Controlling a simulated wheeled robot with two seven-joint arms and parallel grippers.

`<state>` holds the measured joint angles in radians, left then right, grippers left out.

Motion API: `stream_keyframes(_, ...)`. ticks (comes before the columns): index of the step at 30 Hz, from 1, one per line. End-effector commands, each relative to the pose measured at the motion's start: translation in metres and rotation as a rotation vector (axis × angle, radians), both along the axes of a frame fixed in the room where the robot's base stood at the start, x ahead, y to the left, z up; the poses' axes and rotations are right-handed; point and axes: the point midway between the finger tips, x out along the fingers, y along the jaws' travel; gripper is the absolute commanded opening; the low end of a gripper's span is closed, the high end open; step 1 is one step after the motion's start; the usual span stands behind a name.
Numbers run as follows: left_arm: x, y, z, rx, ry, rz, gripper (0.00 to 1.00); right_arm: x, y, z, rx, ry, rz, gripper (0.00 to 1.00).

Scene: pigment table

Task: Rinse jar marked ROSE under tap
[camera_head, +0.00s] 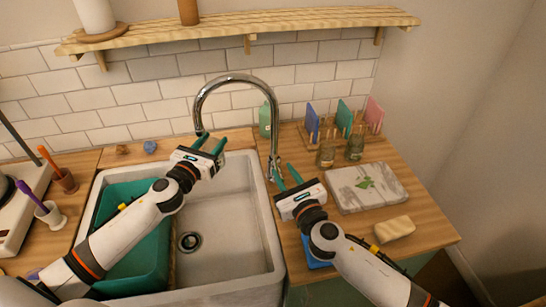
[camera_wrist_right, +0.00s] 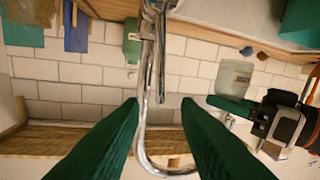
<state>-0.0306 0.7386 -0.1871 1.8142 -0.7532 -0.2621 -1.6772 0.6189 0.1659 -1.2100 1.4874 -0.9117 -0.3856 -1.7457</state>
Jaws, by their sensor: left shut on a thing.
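My left gripper (camera_head: 211,142) is at the tap spout's mouth over the sink. In the right wrist view it (camera_wrist_right: 232,103) is shut on a clear, pale jar (camera_wrist_right: 235,78). I cannot read a mark on the jar, and I cannot make it out in the head view. The chrome tap (camera_head: 237,78) arches from the sink's right edge towards the left gripper. My right gripper (camera_head: 287,177) is open beside the tap's upright. In the right wrist view its two green fingers (camera_wrist_right: 160,105) stand apart, with the tap (camera_wrist_right: 149,70) showing between them. No water shows.
The white sink (camera_head: 262,230) holds a green basin (camera_head: 115,200) on its left. Two small jars (camera_head: 326,153) (camera_head: 355,147) stand on the right counter, near a marble slab (camera_head: 365,187) and a pale block (camera_head: 394,229). A green bottle (camera_head: 265,120) stands behind the tap.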

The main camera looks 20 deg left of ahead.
Motion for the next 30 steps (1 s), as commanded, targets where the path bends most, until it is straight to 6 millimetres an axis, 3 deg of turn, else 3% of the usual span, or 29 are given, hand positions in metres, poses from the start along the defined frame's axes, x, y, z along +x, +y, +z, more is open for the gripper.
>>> stream_keyframes(3,0.0,0.0,0.001,0.0,-0.001,0.0,0.16,0.018,0.018,0.001,0.002,-0.001,-0.001,0.29)
stream_keyframes(10,0.0,0.0,0.001,0.0,-0.001,0.0,0.16,0.041,0.038,0.001,0.002,-0.001,-0.002,0.29)
stream_keyframes(24,0.0,0.0,0.001,0.0,-0.001,0.0,0.16,0.049,0.045,0.0,0.001,0.001,0.0,0.29)
stream_keyframes(30,0.0,0.0,0.001,0.0,-0.001,0.0,0.16,0.049,0.045,0.0,0.001,0.001,0.0,0.0)
